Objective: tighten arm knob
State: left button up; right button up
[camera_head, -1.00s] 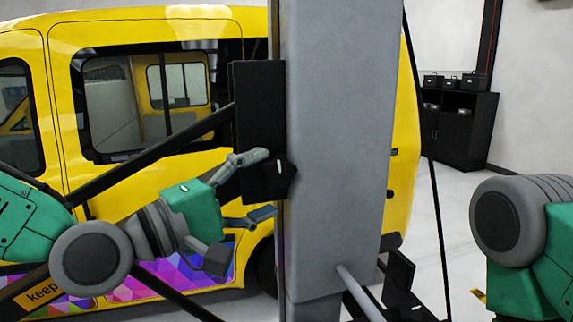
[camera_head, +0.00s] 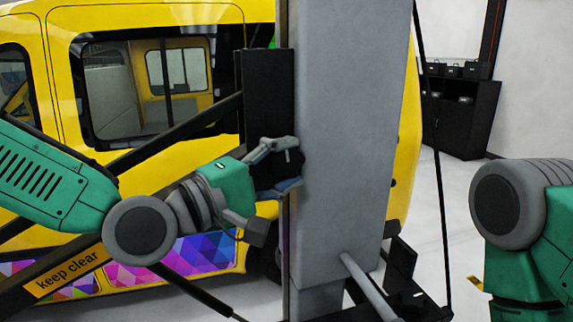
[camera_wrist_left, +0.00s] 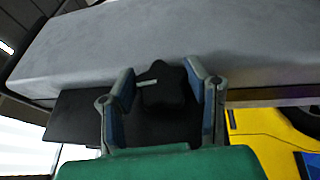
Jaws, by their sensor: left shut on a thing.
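The black lobed arm knob (camera_wrist_left: 166,92) with a pale mark shows in the left wrist view, in front of a black plate (camera_wrist_left: 75,118). In the head view the knob is mostly hidden behind my left gripper (camera_head: 296,164). The black plate (camera_head: 268,85) stands against a grey column (camera_head: 345,120). My right gripper is not in view; only part of that arm shows at the right.
A yellow van (camera_head: 200,30) with a colourful patterned lower panel stands behind. A black diagonal bar (camera_head: 75,268) marked "keep clear" crosses at lower left. A black cabinet (camera_head: 462,118) stands at the back right. Open floor lies between column and cabinet.

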pick_arm(q)
jog(key=shift+w+a+p, duration=0.15)
jog(key=shift+a+p, duration=0.1)
jog(key=shift+p, duration=0.15)
jog(key=y+p, duration=0.1)
jog(key=p, duration=0.1)
jog(key=g+p, duration=0.1)
jog(key=shift+r+y+p, duration=0.25)
jog(key=shift+y+p, duration=0.15)
jog(key=shift+m+g+y+p, duration=0.3)
jog(key=shift+m+g+y, duration=0.1)
jog(key=shift+a+f+y, duration=0.15)
jog(key=shift+f+y, duration=0.05)
jog(key=shift+y, duration=0.2)
jog(key=shift+w, duration=0.1)
